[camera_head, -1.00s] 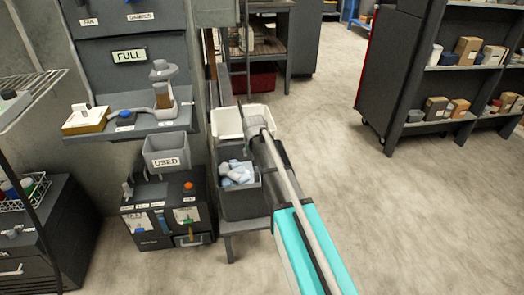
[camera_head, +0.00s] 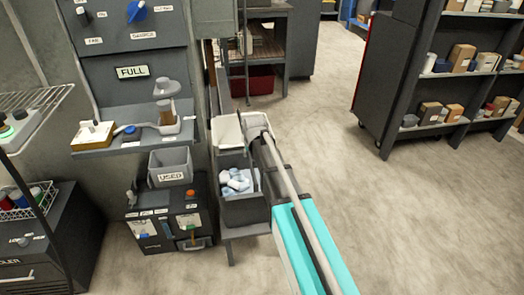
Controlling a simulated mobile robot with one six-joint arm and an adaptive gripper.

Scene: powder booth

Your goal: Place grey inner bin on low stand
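A dark grey bin (camera_head: 244,211), which I take as the grey inner bin, holds several crumpled pale blue and white pieces. It appears upright over the low stand (camera_head: 250,231), a small grey bench. Whether its base rests fully on the stand is hard to tell. A white open container (camera_head: 228,134) is directly behind it. My arm reaches in from the lower right along the bin's right side. My gripper (camera_head: 252,138) is at the white container and the bin's back right; its fingers are not clear, so its grip cannot be told.
A lighter grey bin labelled USED (camera_head: 170,168) sits on a dark cabinet (camera_head: 170,222) left of the stand. A wall shelf (camera_head: 150,138) with small items is above. A red bin (camera_head: 250,82) is behind. Open floor (camera_head: 400,220) lies to the right, before a shelving unit (camera_head: 395,85).

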